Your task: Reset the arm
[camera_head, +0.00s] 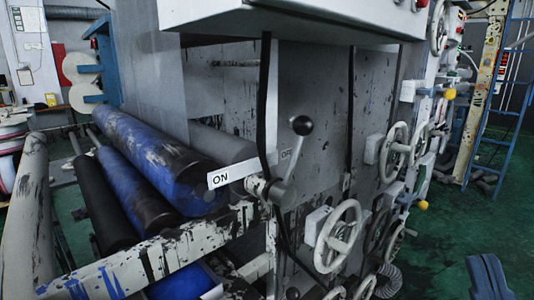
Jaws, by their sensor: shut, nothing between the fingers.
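My gripper (487,272) shows at the bottom right edge of the head view as a dark blue-grey shape with two fingers side by side. It is shut and empty, over the green floor and apart from the machine. The rest of my arm is out of view below.
Blue rollers (160,160) lie left. A blue ladder (513,85) stands back right. Green floor (440,235) is clear at right.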

